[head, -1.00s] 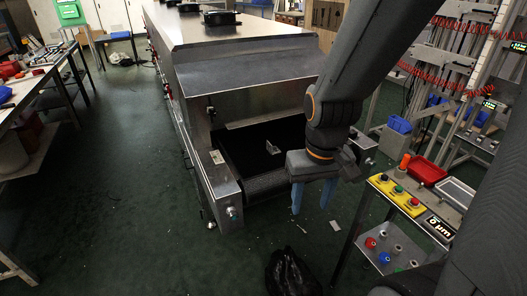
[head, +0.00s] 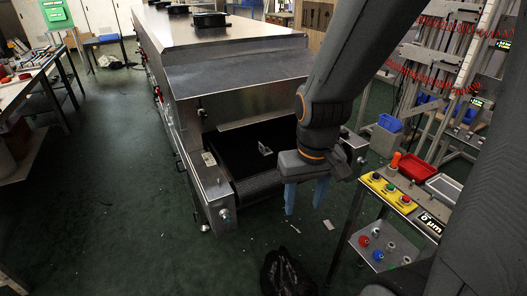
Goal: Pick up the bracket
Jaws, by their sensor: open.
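The bracket (head: 265,150) is a small, light metal piece lying on the dark belt (head: 232,160) at the mouth of the tunnel dryer (head: 240,80). My gripper (head: 305,197) has two blue fingers pointing down. It is open, with a gap between the fingers and nothing in it. It hangs in front of the belt's end, to the right of the bracket and nearer to me, apart from it.
A cart (head: 372,226) with a yellow button panel, a red tray (head: 418,168) and knobs stands at right. A black bag (head: 285,272) lies on the floor in front. Small scraps lie near it. A workbench (head: 32,88) stands at left.

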